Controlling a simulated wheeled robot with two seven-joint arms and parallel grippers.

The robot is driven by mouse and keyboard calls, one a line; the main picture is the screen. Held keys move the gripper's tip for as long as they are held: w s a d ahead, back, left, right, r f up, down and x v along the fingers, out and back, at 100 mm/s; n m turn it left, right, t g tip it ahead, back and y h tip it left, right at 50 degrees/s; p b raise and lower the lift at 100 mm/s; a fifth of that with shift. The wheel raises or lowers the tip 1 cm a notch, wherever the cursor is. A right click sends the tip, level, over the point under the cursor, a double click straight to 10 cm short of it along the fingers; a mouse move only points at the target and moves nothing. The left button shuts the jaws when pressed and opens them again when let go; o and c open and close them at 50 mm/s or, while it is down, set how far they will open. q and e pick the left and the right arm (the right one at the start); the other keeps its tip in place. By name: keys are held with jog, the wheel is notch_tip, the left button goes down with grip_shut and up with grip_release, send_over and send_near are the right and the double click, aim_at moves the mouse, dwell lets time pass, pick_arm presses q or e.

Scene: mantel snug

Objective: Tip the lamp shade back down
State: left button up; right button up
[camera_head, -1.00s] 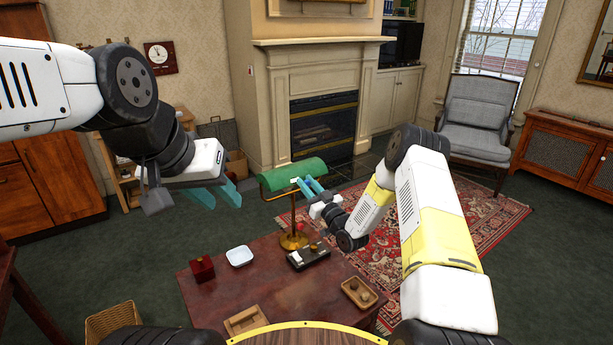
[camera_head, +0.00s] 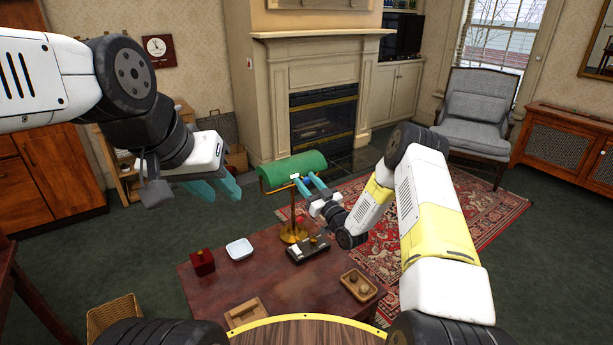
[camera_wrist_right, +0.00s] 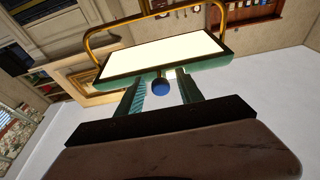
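The desk lamp has a green shade (camera_head: 292,168) on a brass stem and base (camera_head: 293,232) on the low table. In the right wrist view the shade's bright, lit underside (camera_wrist_right: 165,52) faces the camera, framed by a green rim. A curved brass arm (camera_wrist_right: 105,32) runs around it. My right gripper (camera_head: 302,185) is at the shade's near edge. Its fingers are apart, with a round blue knob (camera_wrist_right: 160,88) between them and a gap showing on each side. My left gripper (camera_head: 214,190) is open and empty in the air, left of the lamp.
The dark red table (camera_head: 262,280) carries a red box (camera_head: 202,262), a white dish (camera_head: 239,249), a dark tray (camera_head: 307,250) by the lamp base and a wooden tray (camera_head: 358,285). A wicker basket (camera_head: 113,312) stands left of it. The fireplace (camera_head: 322,115) is behind.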

jog(key=v, duration=0.7)
jog(key=shift+s+d, duration=0.2)
jog(key=shift+s, duration=0.1)
jog(key=shift+f, duration=0.1)
